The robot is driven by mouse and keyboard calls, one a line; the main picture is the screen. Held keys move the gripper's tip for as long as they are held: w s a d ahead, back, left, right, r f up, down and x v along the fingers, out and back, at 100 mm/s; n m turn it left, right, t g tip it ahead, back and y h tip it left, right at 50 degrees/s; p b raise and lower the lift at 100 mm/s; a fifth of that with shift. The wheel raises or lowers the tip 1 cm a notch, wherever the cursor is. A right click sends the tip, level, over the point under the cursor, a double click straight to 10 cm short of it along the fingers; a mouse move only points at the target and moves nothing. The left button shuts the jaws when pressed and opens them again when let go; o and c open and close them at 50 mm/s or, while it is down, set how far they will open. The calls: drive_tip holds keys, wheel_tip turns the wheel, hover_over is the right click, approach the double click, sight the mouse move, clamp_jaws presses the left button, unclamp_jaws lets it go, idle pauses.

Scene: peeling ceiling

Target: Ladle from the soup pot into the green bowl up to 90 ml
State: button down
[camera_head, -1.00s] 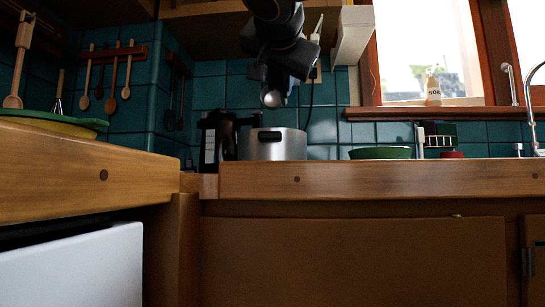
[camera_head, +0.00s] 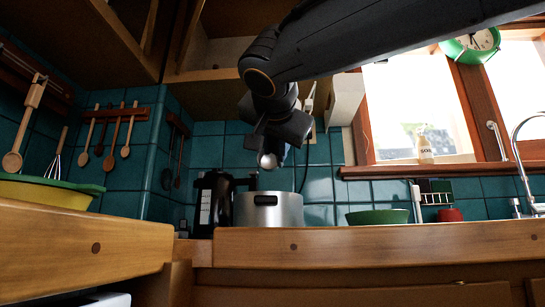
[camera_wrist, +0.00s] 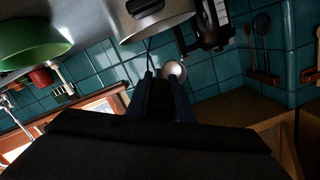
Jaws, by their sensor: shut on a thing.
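The silver soup pot (camera_head: 268,209) stands on the wooden counter, and its inside is hidden from this low angle. It also shows at the top of the wrist view (camera_wrist: 152,18). My gripper (camera_head: 274,143) is above the pot, shut on the ladle. The ladle's round metal bowl (camera_head: 267,161) hangs just above the pot rim and shows beyond the fingers in the wrist view (camera_wrist: 174,72). The green bowl (camera_head: 377,216) sits on the counter right of the pot, apart from it; its contents are hidden. It also shows in the wrist view (camera_wrist: 32,42).
A black coffee maker (camera_head: 214,201) stands close left of the pot. A red cup (camera_head: 449,215), a small rack (camera_head: 434,192) and the tap (camera_head: 522,160) are farther right. Wooden utensils (camera_head: 116,130) hang on the left wall. A shelf (camera_head: 215,62) is overhead.

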drive_tip(key=r+g+p, duration=0.1)
drive_tip(key=r+p, duration=0.1)
drive_tip(key=p, duration=0.3)
drive_tip(key=r+g+p, duration=0.1)
drive_tip(key=p, duration=0.4)
drive_tip(key=r+g+p, duration=0.1)
drive_tip(key=p, duration=0.3)
drive_tip(key=shift+w+r+p, duration=0.1)
drive_tip(key=shift+w+p, duration=0.2)
drive_tip(key=shift+p, duration=0.05)
drive_tip(key=r+g+p, duration=0.1)
drive_tip(key=p, duration=0.2)
drive_tip(key=shift+w+p, duration=0.2)
drive_tip(key=shift+p, duration=0.1)
drive_tip(key=w+r+g+p, duration=0.1)
drive_tip(key=p, duration=0.6)
drive_tip(key=w+r+g+p, duration=0.1)
drive_tip(key=r+g+p, duration=0.1)
drive_tip(key=p, duration=0.5)
drive_tip(key=r+g+p, duration=0.1)
drive_tip(key=r+p, duration=0.1)
drive_tip(key=p, duration=0.6)
drive_tip(key=shift+w+r, duration=0.2)
drive_tip(key=shift+w, duration=0.2)
drive_tip(key=shift+g+p, duration=0.3)
drive_tip(key=shift+p, duration=0.05)
